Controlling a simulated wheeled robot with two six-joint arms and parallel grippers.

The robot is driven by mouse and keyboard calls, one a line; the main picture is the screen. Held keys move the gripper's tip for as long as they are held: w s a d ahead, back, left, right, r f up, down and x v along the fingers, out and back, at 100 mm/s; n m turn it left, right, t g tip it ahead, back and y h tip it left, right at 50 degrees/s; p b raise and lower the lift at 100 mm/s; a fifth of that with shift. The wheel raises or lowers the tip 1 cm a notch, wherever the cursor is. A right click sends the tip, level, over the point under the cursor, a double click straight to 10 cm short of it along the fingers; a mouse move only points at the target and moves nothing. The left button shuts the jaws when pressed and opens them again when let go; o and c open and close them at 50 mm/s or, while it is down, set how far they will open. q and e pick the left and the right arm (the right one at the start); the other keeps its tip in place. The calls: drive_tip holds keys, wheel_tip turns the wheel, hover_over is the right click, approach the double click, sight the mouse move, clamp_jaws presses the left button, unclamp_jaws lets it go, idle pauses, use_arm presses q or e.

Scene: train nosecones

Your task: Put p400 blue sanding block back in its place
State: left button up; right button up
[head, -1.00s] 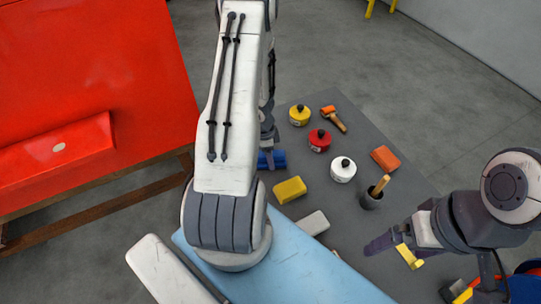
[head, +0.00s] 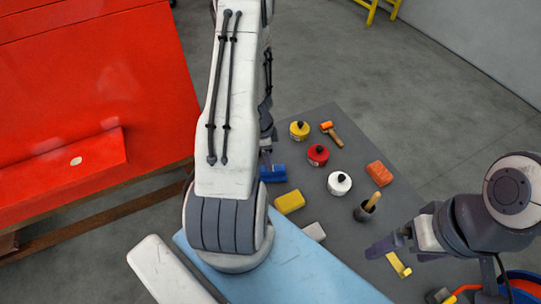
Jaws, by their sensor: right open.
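The blue sanding block (head: 274,173) lies on the dark grey table (head: 330,250), near its left edge, partly hidden behind my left arm. My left gripper (head: 266,147) is mostly hidden by its own arm; a small dark part shows just behind the block, and I cannot tell whether it touches it. My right gripper (head: 385,246) is at the right over the table, open and empty, close above a small yellow item (head: 398,265). A yellow block (head: 290,202), a whitish block (head: 314,232) and an orange block (head: 379,173) also lie on the table.
Yellow (head: 299,131), red (head: 318,155) and white (head: 339,183) cans stand mid-table. A small orange-headed tool (head: 332,133) lies behind. A dark cup (head: 366,210) holds a wooden handle. A large red nosecone (head: 90,90) stands left. A blue bin (head: 525,285) is lower right.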

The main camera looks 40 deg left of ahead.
use_arm(q)
wheel_tip(320, 180, up, 3)
drive_tip(key=shift+s+a+f+p, duration=0.15)
drive_tip(key=shift+f+p, duration=0.05)
drive_tip(key=shift+p, duration=0.45)
use_arm(e)
wheel_tip(320, 180, up, 2)
drive_tip(key=shift+r, duration=0.1)
use_arm(q)
drive_tip(key=f+b, duration=0.3)
drive_tip(key=f, duration=0.1)
drive_tip(key=f+b, duration=0.4)
drive_tip(key=w+d+f+b, duration=0.1)
drive_tip(key=f+b, duration=0.2)
drive_tip(key=f, duration=0.1)
drive_tip(key=shift+f, duration=0.15)
drive_tip(key=shift+r, duration=0.2)
use_arm(e)
wheel_tip(320, 180, down, 10)
use_arm(q)
drive_tip(key=shift+r, duration=0.1)
